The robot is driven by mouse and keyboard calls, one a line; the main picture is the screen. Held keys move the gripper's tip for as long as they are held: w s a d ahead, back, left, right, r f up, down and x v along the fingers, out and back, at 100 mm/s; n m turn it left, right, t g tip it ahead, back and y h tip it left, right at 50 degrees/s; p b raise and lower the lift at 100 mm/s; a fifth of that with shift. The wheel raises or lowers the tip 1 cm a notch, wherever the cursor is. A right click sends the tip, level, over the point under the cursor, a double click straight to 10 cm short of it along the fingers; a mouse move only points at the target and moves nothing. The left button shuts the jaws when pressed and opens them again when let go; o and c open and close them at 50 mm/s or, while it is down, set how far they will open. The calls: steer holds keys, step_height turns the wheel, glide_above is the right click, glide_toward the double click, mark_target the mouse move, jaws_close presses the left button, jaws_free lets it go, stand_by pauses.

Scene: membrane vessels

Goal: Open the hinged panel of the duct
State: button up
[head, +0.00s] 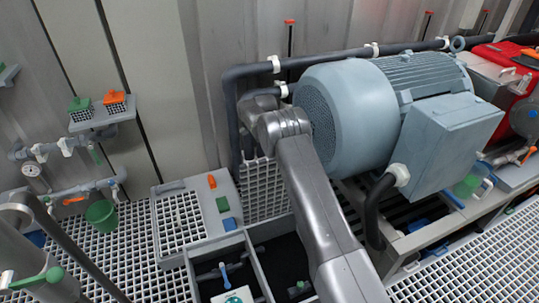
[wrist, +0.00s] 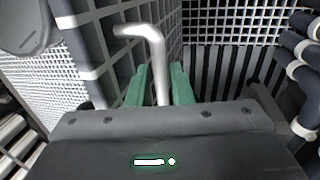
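In the wrist view, my gripper (wrist: 159,82) has two green fingers on either side of a bent pale metal handle (wrist: 157,50). The fingers lie close along both sides of it and look shut on it; actual contact is hard to make out. The handle rises past the fingertips and bends left at its top. Which surface it is fixed to is hidden, and I cannot clearly tell the duct's hinged panel apart from the grey surfaces around it. In the head view, my forearm reaches behind the large motor, and my gripper is hidden.
The big blue-grey motor (head: 352,110) stands right beside my arm. A dark pipe (head: 252,70) with white clamps runs along the wall behind. A grey box with a white grille (head: 181,222) stands left of my arm. Dark slats (wrist: 245,70) lie beyond the fingers in the wrist view.

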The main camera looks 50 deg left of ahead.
steer(key=shift+o, duration=1.1)
steer(key=shift+w+f, duration=0.1)
steer(key=shift+f, duration=0.1)
step_height(320, 180, up, 14)
steer(key=w+a+p, duration=0.1)
steer(key=a+p, duration=0.1)
steer(key=shift+a, duration=0.25)
steer(key=shift+f, duration=0.1)
steer(key=f, duration=0.4)
steer(key=d+f+b, duration=0.1)
steer(key=f, duration=0.3)
steer(key=s+d+f+b, duration=0.1)
steer(key=f, duration=0.4)
steer(key=shift+d+f, duration=0.1)
steer(key=shift+d, duration=0.1)
